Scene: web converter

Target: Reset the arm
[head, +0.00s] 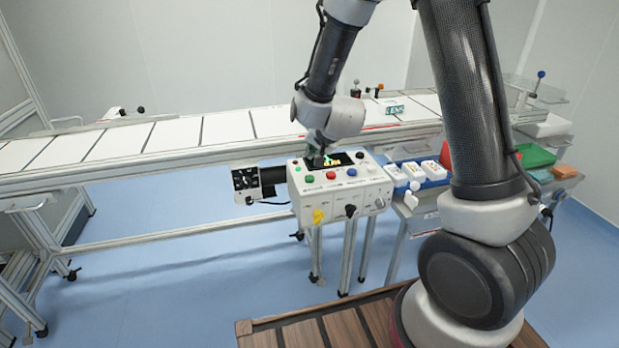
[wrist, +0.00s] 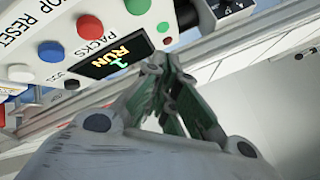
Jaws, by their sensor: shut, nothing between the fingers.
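My gripper (head: 315,160) is shut and empty. In the head view it hangs at the end of my arm, in front of the control box's (head: 368,197) display (head: 341,162), partly covering it. Whether the fingertips touch the box cannot be told. Red, green and blue buttons sit on the box face, and a yellow knob (head: 318,215) and a black knob (head: 351,210) are on its front.
A long conveyor (head: 180,133) with white panels runs behind the box. A black device (head: 246,179) joins the box on the left. White boxes in a blue tray (head: 433,183), a green bin (head: 537,157) and an orange block (head: 565,171) are at right. Open blue floor lies in front at left.

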